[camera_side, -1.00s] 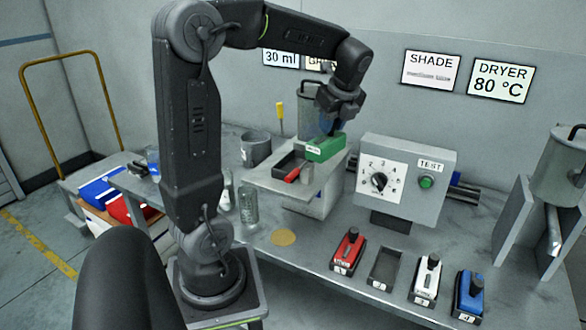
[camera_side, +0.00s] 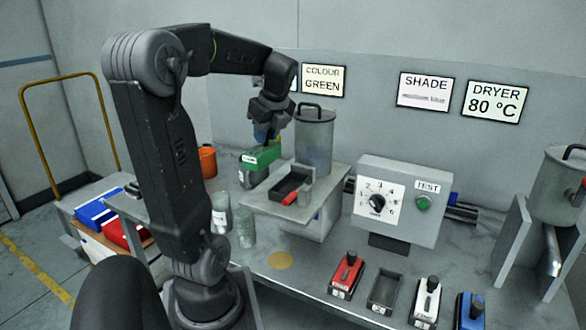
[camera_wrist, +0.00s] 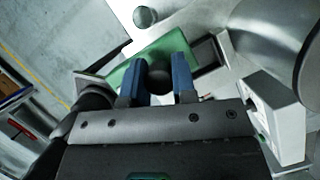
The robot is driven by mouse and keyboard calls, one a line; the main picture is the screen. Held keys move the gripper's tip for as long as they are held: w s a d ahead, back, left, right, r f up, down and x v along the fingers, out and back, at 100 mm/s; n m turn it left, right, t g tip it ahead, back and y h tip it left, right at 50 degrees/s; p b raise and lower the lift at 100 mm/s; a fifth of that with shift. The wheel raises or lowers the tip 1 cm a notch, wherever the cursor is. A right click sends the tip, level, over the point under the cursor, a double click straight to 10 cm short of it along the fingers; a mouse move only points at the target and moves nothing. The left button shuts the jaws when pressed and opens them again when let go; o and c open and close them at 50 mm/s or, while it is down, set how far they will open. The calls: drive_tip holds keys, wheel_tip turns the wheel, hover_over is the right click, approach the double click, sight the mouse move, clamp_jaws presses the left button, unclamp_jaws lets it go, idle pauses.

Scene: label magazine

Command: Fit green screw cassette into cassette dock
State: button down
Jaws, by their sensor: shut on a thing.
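My gripper (camera_side: 265,139) is shut on the green cassette (camera_side: 262,157), which has a small white label. In the side view the cassette is at the left edge of the grey stand (camera_side: 258,206), left of the open black tray (camera_side: 291,187) with a red end piece on it. This tray looks like the dock. I cannot tell whether the cassette touches the stand. In the wrist view the blue fingers (camera_wrist: 158,72) grip the green cassette (camera_wrist: 178,43) around a dark knob, and the dark tray (camera_wrist: 206,53) is to its right.
A lidded metal can (camera_side: 314,140) stands behind the tray. Glass jars (camera_side: 221,214) stand left of the stand, an orange cup (camera_side: 207,161) behind them. A dial box (camera_side: 399,203) is to the right. In front are red (camera_side: 346,275), white and blue cassettes and an empty black holder (camera_side: 385,291).

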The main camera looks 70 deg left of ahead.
drive_tip(key=shift+w+d+f, duration=0.3)
drive_tip(key=shift+w+f, duration=0.8)
drive_tip(key=shift+f, duration=0.25)
drive_tip(key=shift+w+d+f, duration=0.25)
drive_tip(key=shift+w+f, duration=0.85)
drive_tip(key=shift+f, duration=0.25)
drive_tip(key=shift+w+d+f, duration=0.3)
drive_tip(key=shift+w+f, duration=0.8)
drive_tip(key=shift+f, duration=0.25)
drive_tip(key=shift+f, duration=0.15)
drive_tip(key=c, duration=0.9)
unclamp_jaws()
